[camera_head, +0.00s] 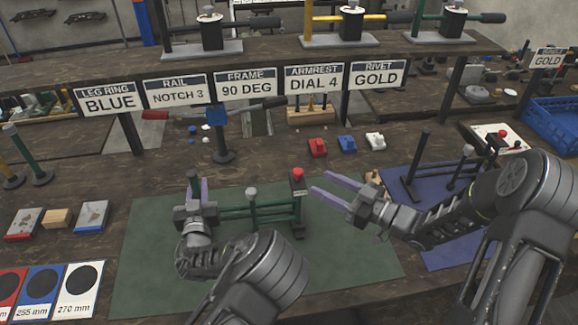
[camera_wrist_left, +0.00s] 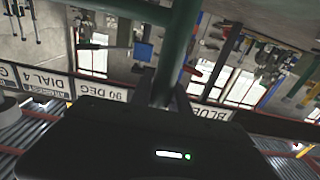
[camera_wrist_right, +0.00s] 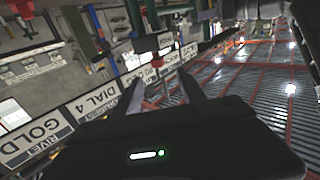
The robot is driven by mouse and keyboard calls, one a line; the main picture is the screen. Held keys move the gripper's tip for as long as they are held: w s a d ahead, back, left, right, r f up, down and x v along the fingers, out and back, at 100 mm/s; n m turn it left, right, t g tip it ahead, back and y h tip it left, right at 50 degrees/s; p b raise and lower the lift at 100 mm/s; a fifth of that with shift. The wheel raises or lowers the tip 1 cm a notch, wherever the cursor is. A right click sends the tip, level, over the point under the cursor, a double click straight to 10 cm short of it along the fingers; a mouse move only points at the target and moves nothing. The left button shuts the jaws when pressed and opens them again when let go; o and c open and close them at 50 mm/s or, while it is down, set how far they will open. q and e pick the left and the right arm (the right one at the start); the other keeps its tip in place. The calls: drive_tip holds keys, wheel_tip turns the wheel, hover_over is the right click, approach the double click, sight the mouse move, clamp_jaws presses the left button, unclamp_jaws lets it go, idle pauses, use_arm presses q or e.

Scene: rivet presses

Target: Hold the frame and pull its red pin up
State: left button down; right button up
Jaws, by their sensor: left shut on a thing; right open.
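The frame (camera_head: 265,211) stands on the green mat (camera_head: 160,270), with green bars, a grey knob in the middle and a dark post at its right end. The red pin (camera_head: 298,174) sits on top of that post. My left gripper (camera_head: 200,190) is shut on the frame's left end; in the left wrist view a green tube (camera_wrist_left: 180,42) runs between its fingers. My right gripper (camera_head: 318,185) is open just right of the red pin, its fingers pointing toward it, apart from it. The red pin (camera_wrist_right: 157,61) also shows beyond the right fingertips in the right wrist view.
A similar frame (camera_head: 440,172) stands on a blue mat at right, partly behind my right arm. A stand with a blue block (camera_head: 216,117) is behind the green mat. Small red, blue and white blocks (camera_head: 347,144) lie behind. A shelf with signs (camera_head: 245,86) spans the back.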

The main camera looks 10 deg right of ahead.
sight(298, 173)
drive_tip(key=x, duration=1.2)
drive_tip(key=shift+d+f, duration=0.1)
drive_tip(key=shift+c, duration=0.5)
clamp_jaws()
idle(0.8)
